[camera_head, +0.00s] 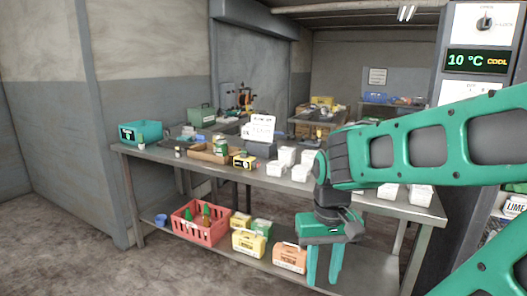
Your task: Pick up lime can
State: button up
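A small green and white can-like item (220,143) stands at the brown tray on the metal table; its label is too small to read, so I cannot tell whether it is the lime can. A white item marked "LIME" (516,206) is cut off at the right edge, partly behind my arm; its full shape is hidden. My gripper (322,280) points down in front of the table, at the height of the lower shelf. Its two green fingers are apart with nothing visible between them. It is well to the right of the green and white item and below the tabletop.
The metal table (150,155) holds a teal bin (141,131), a brown tray (205,154), a yellow and black box (244,162) and several white tubs. Its lower shelf holds a red basket (200,228) with green bottles and boxes. The floor at front left is clear.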

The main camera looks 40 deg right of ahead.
aim_at(222, 143)
jog(key=z, duration=0.85)
jog(key=i, duration=2)
jog(key=u, duration=0.05)
